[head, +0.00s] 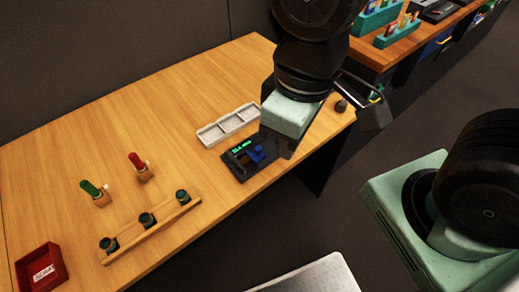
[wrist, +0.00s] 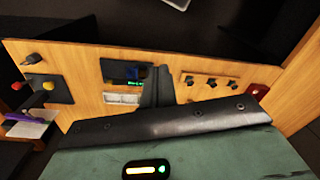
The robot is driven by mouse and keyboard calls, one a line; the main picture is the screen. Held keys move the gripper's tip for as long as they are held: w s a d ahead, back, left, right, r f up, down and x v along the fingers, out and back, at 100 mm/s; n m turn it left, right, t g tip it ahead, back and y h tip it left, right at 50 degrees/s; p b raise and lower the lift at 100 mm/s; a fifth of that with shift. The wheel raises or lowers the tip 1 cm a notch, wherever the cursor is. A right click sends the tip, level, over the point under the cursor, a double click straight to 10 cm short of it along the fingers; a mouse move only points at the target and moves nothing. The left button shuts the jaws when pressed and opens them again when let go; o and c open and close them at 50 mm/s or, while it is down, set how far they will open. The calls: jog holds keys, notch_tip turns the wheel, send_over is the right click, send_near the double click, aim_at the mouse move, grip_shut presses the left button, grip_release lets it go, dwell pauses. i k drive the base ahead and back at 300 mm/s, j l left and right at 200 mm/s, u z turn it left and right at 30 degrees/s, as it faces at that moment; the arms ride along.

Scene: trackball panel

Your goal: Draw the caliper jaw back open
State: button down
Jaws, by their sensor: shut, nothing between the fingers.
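The caliper (head: 240,164) is a dark block with a lit green readout and a blue part (head: 257,153) on its right side. It lies near the table's front edge; it also shows in the wrist view (wrist: 117,72), dark with a small green readout. My gripper (head: 286,151) is at the right of the caliper in the head view, partly above it. In the wrist view its dark fingers (wrist: 157,82) are together and empty, beside the caliper's right end. I cannot tell whether they touch the blue part. The jaw's exact opening is too small to read.
A pale compartment tray (head: 228,126) lies just behind the caliper. A wooden rack with three dark cups (head: 150,228), red and green upright handles (head: 137,162) and a red box (head: 40,270) stand to the left. The table's middle is clear.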

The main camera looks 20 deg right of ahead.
aim_at(257, 155)
jog(key=l+u, duration=0.2)
jog(key=u, duration=1.25)
jog(key=k+l+u, duration=0.2)
jog(key=k+l, duration=0.05)
jog(key=l, duration=0.1)
